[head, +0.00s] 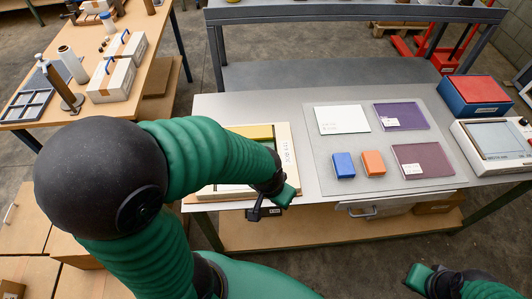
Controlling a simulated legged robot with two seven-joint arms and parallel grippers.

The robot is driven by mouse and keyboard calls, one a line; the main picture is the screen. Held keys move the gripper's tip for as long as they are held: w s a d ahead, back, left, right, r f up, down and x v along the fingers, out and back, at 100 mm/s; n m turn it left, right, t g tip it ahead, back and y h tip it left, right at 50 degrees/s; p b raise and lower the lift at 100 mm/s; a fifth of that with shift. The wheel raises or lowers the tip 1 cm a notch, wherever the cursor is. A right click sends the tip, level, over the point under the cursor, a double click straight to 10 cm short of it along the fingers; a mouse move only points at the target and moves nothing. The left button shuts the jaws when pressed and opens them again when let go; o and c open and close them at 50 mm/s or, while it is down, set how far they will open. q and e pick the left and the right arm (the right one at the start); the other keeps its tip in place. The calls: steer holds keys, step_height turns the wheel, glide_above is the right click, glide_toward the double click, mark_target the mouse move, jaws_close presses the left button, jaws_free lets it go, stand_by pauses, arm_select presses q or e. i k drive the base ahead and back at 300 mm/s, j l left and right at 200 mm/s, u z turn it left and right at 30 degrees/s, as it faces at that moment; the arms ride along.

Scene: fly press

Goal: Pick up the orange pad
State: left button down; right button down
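The orange pad (373,163) is a small block lying flat on a clear grey mat (330,188) on the light table. A blue pad (343,165) of similar size lies just left of it, with a small gap. My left gripper (268,203) is over the table's front edge, left of both pads and apart from them. Its fingers are small and partly hidden, so I cannot tell if it is open. My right gripper (418,279) is at the bottom right, below and away from the table; its opening is unclear.
A white sheet (342,119), a purple plate (401,116) and a maroon plate (422,160) lie on the mat around the pads. A framed board (287,152) is partly behind my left arm. A red-and-blue box (474,95) and a white device (492,143) stand at right.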

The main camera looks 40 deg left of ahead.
mark_target(374, 165)
steer(key=i+l+z, duration=0.25)
steer(key=i+z, duration=0.15)
steer(key=i, duration=0.15)
steer(key=i+z, duration=0.35)
steer(key=i, duration=0.15)
